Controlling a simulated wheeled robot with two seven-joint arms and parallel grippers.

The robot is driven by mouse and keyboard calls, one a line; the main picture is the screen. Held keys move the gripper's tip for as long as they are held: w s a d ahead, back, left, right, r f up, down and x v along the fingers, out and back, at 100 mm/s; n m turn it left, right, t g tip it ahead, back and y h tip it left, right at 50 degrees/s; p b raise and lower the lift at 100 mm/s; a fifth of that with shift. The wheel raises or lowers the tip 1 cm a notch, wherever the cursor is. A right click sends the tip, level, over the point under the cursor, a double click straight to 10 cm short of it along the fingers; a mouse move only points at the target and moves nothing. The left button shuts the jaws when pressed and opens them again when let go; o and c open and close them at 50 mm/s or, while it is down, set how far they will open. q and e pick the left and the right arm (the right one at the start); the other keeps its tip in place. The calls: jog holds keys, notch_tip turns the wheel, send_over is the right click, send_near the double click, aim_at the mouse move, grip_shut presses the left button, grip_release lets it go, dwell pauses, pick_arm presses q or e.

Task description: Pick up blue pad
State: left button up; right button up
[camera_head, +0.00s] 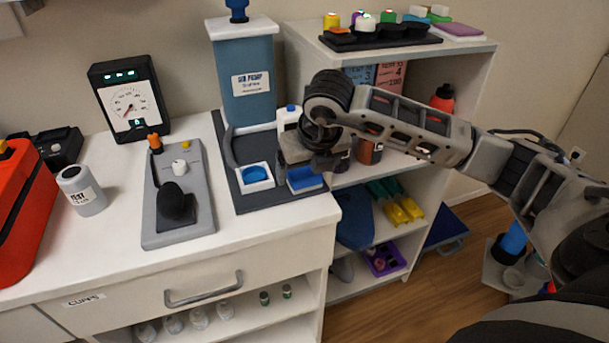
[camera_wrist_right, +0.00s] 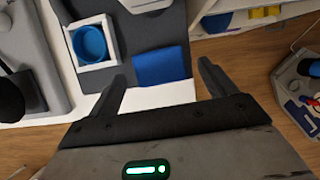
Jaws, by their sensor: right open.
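The blue pad (camera_head: 304,179) lies on the dark grey mat (camera_head: 240,203) near the right front edge of the counter. In the wrist view the blue pad (camera_wrist_right: 161,66) shows as a flat blue square between and beyond the fingertips. My right gripper (camera_head: 318,163) is above the pad and partly hides it in the head view. In the wrist view the right gripper (camera_wrist_right: 160,80) is open, one finger on each side, with nothing seen held. My left gripper is not in view.
A white square holder with a blue round cup (camera_head: 256,174) stands just left of the pad. The tall blue pump (camera_head: 247,85) and a white bottle (camera_head: 288,117) stand behind. A shelf unit (camera_head: 440,155) is to the right. The counter's front (camera_head: 270,223) is bare.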

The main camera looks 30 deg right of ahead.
jog(key=shift+x, duration=1.2)
jog(key=c, duration=1)
jog(key=shift+c, duration=0.2)
jog(key=shift+r, duration=0.1)
jog(key=shift+r, duration=0.45)
notch_tip(320, 180, up, 3)
jog(key=shift+f+b, duration=0.2)
jog(key=shift+b, duration=0.3)
jog(key=s+a+r, duration=0.1)
jog(key=s+r, duration=0.3)
jog(key=s, duration=0.3)
jog(key=s+a+r+b, duration=0.1)
jog(key=s+r, duration=0.4)
jog(key=s, duration=0.2)
jog(key=shift+r, duration=0.2)
